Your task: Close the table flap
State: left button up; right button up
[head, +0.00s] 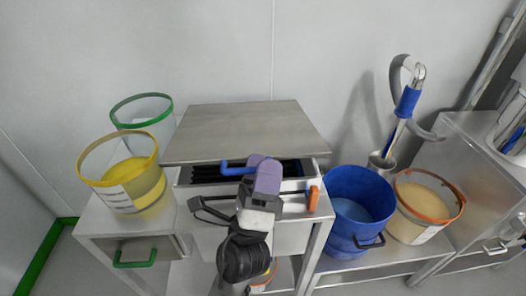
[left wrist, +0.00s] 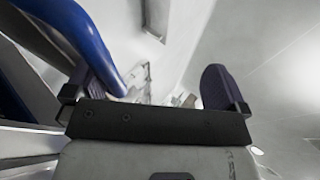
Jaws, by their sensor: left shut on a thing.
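The table flap appears to be the flat grey-brown metal panel (head: 245,128) on top of the middle table in the head view. A gap with dark ridged parts shows under its front edge; I cannot tell its exact tilt. A blue bent handle (head: 238,168) lies just below that edge and shows large at the left of the left wrist view (left wrist: 92,35). The gripper hides part of the handle. My right gripper is not in view.
Left of the panel stand a yellow-rimmed bucket (head: 136,190) and a green-rimmed bucket (head: 141,106). On the right are a blue bucket (head: 345,238) and an orange-rimmed bucket (head: 410,232). An orange piece (head: 313,199) sits at the table's front right. The wall is close behind.

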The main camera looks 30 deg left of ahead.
pick_arm(q)
jog(key=s, duration=0.1)
jog(key=s+f+b, duration=0.1)
jog(key=s+d, duration=0.1)
jog(key=shift+s+f+t+b, duration=0.25)
jog(key=shift+f+t+b, duration=0.05)
jog(key=shift+f+b, duration=0.05)
jog(key=shift+s+d+f, duration=0.1)
jog(key=shift+s+f, duration=0.3)
jog(key=shift+s, duration=0.1)
jog(key=c, duration=0.8)
jog(key=b+v, duration=0.1)
jog(key=v, duration=0.1)
jog(key=b+v, duration=0.2)
jog(key=a+b+v, duration=0.1)
jog(key=v, duration=0.1)
jog(key=shift+s+f+b, duration=0.2)
jog(key=shift+f+b, duration=0.2)
jog(key=shift+f, duration=0.05)
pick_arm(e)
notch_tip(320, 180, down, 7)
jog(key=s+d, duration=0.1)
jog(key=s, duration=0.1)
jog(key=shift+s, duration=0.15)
pick_arm(q)
jog(key=shift+s, duration=0.1)
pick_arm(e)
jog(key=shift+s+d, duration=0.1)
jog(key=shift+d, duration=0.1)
